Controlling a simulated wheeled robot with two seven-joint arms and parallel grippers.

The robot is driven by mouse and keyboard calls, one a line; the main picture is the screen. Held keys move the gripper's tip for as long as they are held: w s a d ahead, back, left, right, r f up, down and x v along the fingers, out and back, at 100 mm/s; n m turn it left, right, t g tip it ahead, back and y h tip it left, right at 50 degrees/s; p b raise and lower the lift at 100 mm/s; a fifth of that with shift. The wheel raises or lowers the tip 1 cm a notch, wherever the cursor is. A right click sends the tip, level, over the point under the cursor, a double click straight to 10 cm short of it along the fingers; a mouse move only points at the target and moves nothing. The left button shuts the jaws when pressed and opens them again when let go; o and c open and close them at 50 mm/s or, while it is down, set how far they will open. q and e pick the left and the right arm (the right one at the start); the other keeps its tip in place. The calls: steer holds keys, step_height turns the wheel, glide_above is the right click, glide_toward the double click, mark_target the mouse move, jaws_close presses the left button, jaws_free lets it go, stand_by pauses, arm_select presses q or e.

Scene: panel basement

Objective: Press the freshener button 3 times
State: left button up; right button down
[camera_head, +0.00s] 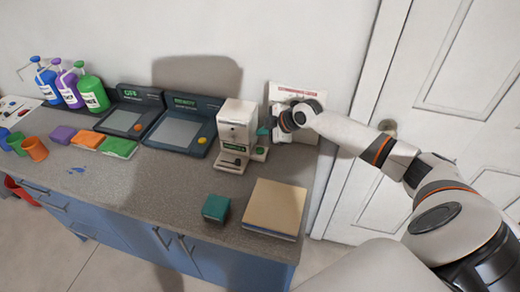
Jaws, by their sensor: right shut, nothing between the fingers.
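A white panel with a red line of text (297,92) stands at the wall behind the right end of the counter. A beige-white machine (237,128) with a small dark label stands left of it. A small teal piece (263,132) sits between the two; I cannot tell which of these carries the freshener button. My right gripper (276,119) is shut and empty, in front of the panel and close to the teal piece. Whether it touches anything is unclear. The arm and wrist hide the panel's middle. My left gripper is not in view.
A tan-topped box (275,205) and a teal box (216,207) are at the counter's front right. Two dark devices with screens (182,130), several bottles (92,94) and coloured blocks are further left. The counter's middle (165,180) is clear. A white door (450,110) is at right.

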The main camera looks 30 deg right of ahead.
stand_by(0.8)
step_height(320, 180, up, 4)
steer(key=p, duration=0.7)
glide_above(263, 152)
steer(key=shift+p, duration=0.45)
steer(key=shift+f, duration=0.2)
step_height(263, 152, down, 8)
steer(key=b, duration=0.6)
steer(key=shift+f+b, duration=0.35)
stand_by(1.0)
steer(key=shift+f+b, duration=0.35)
steer(key=shift+b, duration=0.15)
